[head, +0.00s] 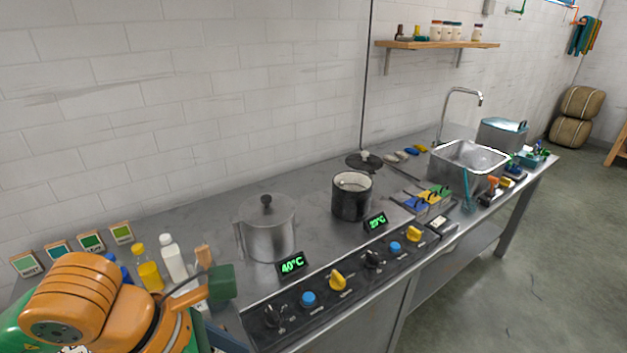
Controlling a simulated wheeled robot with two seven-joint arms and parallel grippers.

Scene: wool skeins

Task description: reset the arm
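My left arm, orange and green, fills the lower left corner of the head view. A dark green block on an orange bar shows at its right end; I cannot make out whether this is part of my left gripper, nor its finger state or any held thing. My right arm and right gripper are out of the view. Beyond the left arm, a steel lidded pot (268,228) stands on the steel counter (310,202). A dark open pot (351,198) with pale contents stands further right.
Bottles, including a white one (173,260) and a yellow one (149,270), stand close behind my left arm. A control panel (354,279) with knobs runs along the front edge. A steel sink (466,160) and a tap (446,110) are further right.

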